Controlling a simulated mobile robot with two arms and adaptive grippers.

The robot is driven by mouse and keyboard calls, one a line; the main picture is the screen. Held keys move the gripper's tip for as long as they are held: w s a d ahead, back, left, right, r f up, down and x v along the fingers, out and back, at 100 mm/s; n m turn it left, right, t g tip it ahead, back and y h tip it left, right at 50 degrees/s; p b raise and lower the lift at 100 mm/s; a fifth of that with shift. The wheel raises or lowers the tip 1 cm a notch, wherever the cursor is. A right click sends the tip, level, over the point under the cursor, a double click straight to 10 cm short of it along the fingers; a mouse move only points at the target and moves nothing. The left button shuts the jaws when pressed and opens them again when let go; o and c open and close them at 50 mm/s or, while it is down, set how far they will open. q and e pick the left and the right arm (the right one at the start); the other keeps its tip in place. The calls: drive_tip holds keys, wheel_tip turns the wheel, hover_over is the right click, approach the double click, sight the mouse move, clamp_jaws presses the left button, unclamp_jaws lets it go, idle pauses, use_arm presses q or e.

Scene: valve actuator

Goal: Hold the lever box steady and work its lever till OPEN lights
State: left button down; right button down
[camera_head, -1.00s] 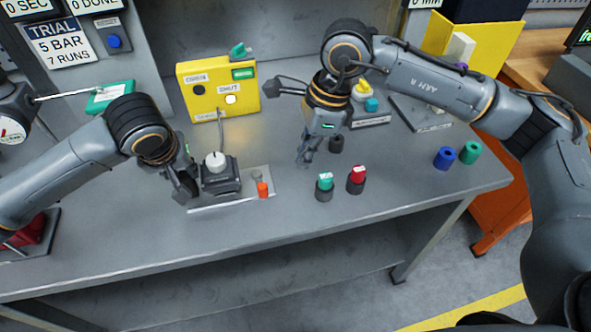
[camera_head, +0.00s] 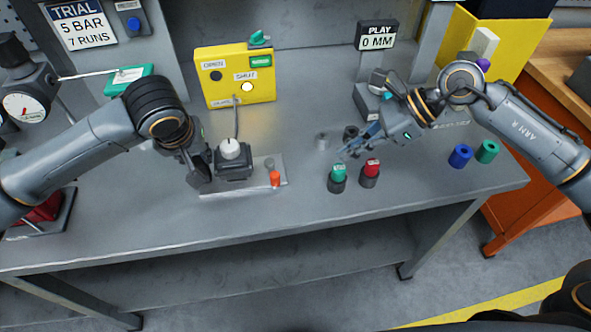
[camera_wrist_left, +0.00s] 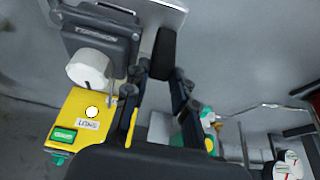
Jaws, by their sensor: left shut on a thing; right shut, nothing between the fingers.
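The lever box (camera_head: 234,164) is a dark box with a white knob (camera_head: 230,148), on a pale plate (camera_head: 215,191). In the left wrist view the box (camera_wrist_left: 105,42) is at upper left beside the fingers. My left gripper (camera_head: 203,172) is shut on the lever box at its left side; the exact contact is partly hidden. A cable runs from the box to the yellow panel (camera_head: 225,92). The panel's OPEN lamp (camera_head: 216,76) is dark, and its SHUT lamp (camera_head: 246,87) is lit white. My right gripper (camera_head: 345,153) is shut and empty, right of the box.
A green-topped cylinder (camera_head: 338,178) and a red-topped one (camera_head: 371,173) stand near my right gripper. An orange piece (camera_head: 275,179) is on the plate's right end. Blue (camera_head: 460,156) and green (camera_head: 487,151) rings lie far right. Bare table lies between the plate and the cylinders.

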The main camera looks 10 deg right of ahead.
sight(280, 182)
drive_tip(key=x, duration=1)
drive_tip(key=shift+w+a, duration=0.1)
drive_tip(key=shift+a, duration=0.1)
drive_tip(key=shift+w+a, duration=0.2)
drive_tip(key=shift+a, duration=0.95)
drive_tip(key=shift+w+a, duration=0.1)
drive_tip(key=shift+a, duration=0.45)
drive_tip(key=shift+a, duration=0.6)
drive_tip(key=shift+d, duration=0.1)
